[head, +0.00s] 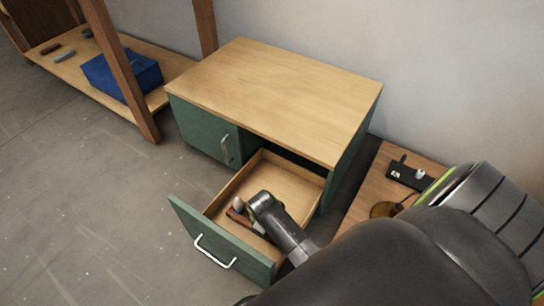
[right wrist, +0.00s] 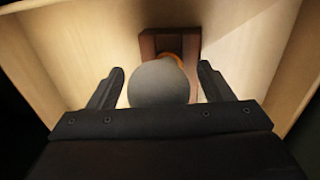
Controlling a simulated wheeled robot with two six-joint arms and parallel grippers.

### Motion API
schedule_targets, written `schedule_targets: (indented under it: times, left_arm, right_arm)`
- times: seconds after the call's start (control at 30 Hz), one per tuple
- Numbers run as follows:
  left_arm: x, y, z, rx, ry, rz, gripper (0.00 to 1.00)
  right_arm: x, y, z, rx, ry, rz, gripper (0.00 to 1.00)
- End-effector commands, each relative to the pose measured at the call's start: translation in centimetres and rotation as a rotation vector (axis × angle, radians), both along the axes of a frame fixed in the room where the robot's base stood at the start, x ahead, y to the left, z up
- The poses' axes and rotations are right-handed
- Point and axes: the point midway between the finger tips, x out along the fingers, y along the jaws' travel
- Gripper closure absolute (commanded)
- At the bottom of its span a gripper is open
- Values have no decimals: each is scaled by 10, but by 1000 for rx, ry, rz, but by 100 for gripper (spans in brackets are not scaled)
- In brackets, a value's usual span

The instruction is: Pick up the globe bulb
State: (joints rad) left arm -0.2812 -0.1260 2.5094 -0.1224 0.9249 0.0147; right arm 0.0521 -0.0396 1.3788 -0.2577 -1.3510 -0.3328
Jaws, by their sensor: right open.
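In the right wrist view the globe bulb (right wrist: 160,84) is a grey-white ball with an orange-brown part behind it. It sits between the two open black fingers of my right gripper (right wrist: 160,82), with a gap to the right finger. A brown block-like holder (right wrist: 191,50) shows behind the bulb. In the head view my right arm reaches down into the open drawer (head: 285,180). A small pale rounded thing, likely the bulb (head: 238,204), shows just left of my right gripper (head: 248,207). My left gripper is not in view.
The drawer is pulled out of a green cabinet with a wooden top (head: 275,95); its side walls stand close around my gripper. A low wooden board at right holds a black fixture (head: 408,176). A shelf at left holds a blue box (head: 122,74).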

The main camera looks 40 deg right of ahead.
Motion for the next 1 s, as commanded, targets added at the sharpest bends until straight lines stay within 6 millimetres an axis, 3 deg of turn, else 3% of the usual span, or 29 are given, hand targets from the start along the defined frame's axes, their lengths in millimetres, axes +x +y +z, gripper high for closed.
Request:
schedule_targets:
  times: [0.2,0.57,0.83,1.0]
  left_arm:
    - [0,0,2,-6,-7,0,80]
    - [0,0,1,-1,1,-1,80]
    - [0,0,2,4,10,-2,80]
    - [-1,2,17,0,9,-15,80]
  right_arm:
    - [0,0,1,0,-1,0,29]
    - [0,0,1,0,-1,0,76]
    - [0,0,4,0,-1,0,76]
    - [1,0,24,1,-2,-1,76]
